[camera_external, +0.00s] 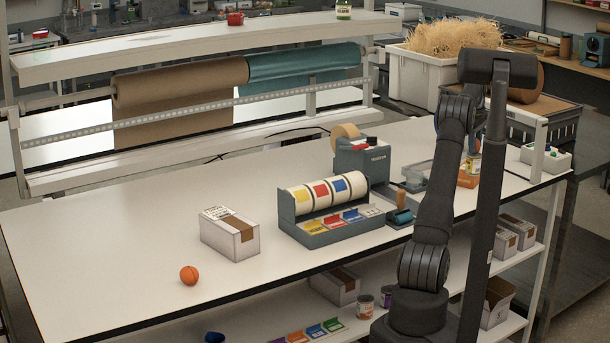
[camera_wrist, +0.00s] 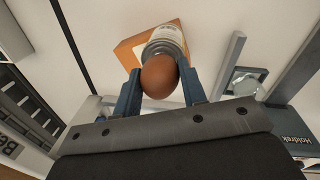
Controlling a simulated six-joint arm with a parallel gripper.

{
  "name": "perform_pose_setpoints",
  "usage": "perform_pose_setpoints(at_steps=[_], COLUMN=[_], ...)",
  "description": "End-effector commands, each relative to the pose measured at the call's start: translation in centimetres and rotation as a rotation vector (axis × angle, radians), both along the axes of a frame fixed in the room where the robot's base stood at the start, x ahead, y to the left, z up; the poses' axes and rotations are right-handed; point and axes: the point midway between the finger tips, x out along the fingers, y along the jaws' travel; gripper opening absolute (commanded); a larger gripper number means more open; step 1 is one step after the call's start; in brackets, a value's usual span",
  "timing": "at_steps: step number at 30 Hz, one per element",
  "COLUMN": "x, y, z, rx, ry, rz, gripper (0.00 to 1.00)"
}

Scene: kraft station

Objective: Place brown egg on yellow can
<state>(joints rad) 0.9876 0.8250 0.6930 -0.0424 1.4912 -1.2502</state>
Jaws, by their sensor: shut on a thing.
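In the wrist view my gripper (camera_wrist: 161,76) is shut on the brown egg (camera_wrist: 160,80), with one blue finger on each side of it. A can (camera_wrist: 166,37) with a grey metal rim and a pale label lies just beyond the egg in the picture. The egg overlaps the can's end, and I cannot tell whether they touch. An orange box (camera_wrist: 126,53) is beside the can. In the external view the orange box (camera_external: 467,181) is at the right of the table, and my arm hides most of the gripper, egg and can.
A grey tape dispenser (camera_external: 362,160) and a label roll holder (camera_external: 330,212) stand left of my arm. A white carton (camera_external: 230,234) and an orange ball (camera_external: 189,275) are farther left. A white tray (camera_external: 545,158) is at right. The left tabletop is largely clear.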

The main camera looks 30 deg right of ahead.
Motion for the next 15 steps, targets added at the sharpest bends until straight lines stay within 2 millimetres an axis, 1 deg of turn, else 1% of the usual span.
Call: perform_pose_setpoints(at_steps=[1, 2, 3, 5, 15], x=[-0.01, -0.01, -0.01, -0.01, 0.0], y=[0.0, 0.01, 0.0, 0.0, -0.01], z=[-0.16, -0.21, -0.18, -0.17, 0.12], rx=[0.001, 0.001, 0.0, 0.0, -0.001], ry=[0.0, 0.0, 0.0, 0.0, 0.0], rz=[0.0, 0.0, 0.0, 0.0, 0.0], gripper=[0.25, 0.4, 0.48, 0.6, 0.6])
